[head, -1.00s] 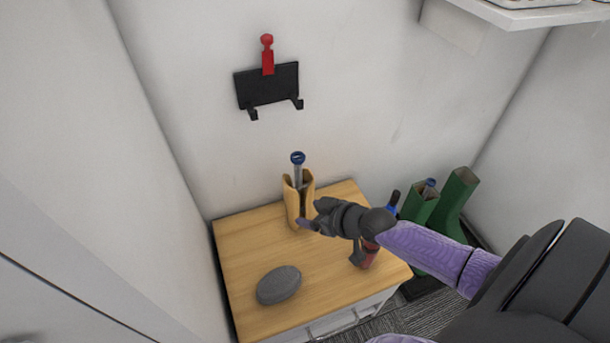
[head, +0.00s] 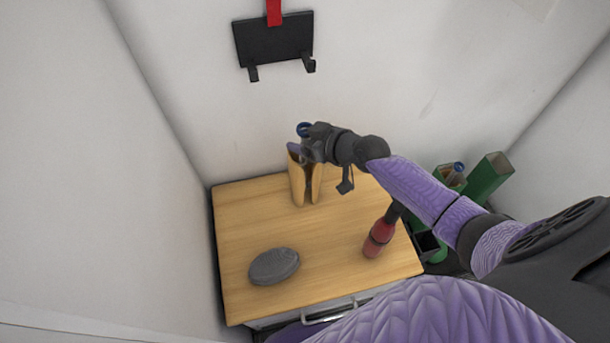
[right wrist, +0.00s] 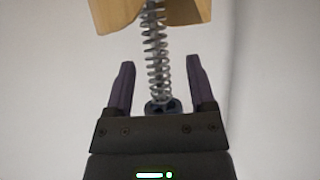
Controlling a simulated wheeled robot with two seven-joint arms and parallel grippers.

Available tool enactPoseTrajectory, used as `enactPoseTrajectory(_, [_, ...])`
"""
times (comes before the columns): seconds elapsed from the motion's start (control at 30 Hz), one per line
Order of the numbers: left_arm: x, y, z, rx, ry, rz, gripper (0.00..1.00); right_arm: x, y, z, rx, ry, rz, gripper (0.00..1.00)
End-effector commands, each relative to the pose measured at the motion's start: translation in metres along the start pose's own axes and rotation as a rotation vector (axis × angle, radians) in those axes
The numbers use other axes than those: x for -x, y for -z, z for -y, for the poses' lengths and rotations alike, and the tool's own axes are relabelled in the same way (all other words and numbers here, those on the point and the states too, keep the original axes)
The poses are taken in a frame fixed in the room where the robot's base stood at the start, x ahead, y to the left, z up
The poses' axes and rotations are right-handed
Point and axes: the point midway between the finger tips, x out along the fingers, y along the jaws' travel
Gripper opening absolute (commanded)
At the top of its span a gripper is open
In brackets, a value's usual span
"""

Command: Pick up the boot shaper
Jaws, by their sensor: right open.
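The boot shaper, with tan split halves (head: 298,185), stands upright on the wooden cabinet top (head: 240,225) near the wall. A coil spring (right wrist: 155,45) rises from it to a blue knob (head: 304,129). My right gripper (head: 303,150) is at its upper end, just below the knob, and partly hides it. In the right wrist view, the open fingers (right wrist: 160,82) stand on either side of the spring, with gaps on both sides. The dark knob (right wrist: 162,106) lies close to the gripper's palm. My left gripper is not in view.
A grey oval object (head: 274,266) lies at the front left of the top. A red bottle-like object with a black upper part (head: 379,238) stands front right. A black hooked rack (head: 274,40) hangs above.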

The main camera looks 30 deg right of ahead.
Motion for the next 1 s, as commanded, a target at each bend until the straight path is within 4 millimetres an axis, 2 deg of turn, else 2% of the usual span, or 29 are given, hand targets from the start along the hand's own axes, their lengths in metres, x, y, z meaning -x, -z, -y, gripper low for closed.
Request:
enactPoseTrajectory(0.03, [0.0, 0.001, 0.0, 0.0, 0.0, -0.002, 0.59, 0.0, 0.0, 0.0, 0.0, 0.0, 0.0, 0.64])
enactPoseTrajectory(0.07, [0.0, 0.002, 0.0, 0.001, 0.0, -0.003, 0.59, 0.0, 0.0, 0.0, 0.0, 0.0, 0.0, 0.58])
enactPoseTrajectory(0.33, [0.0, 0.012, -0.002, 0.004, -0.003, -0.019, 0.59, 0.001, 0.0, 0.0, 0.0, 0.0, 0.0, 0.01])
enactPoseTrajectory(1.0, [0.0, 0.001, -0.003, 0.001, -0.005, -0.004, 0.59, 0.001, -0.001, 0.0, 0.0, 0.0, 0.002, 0.0])
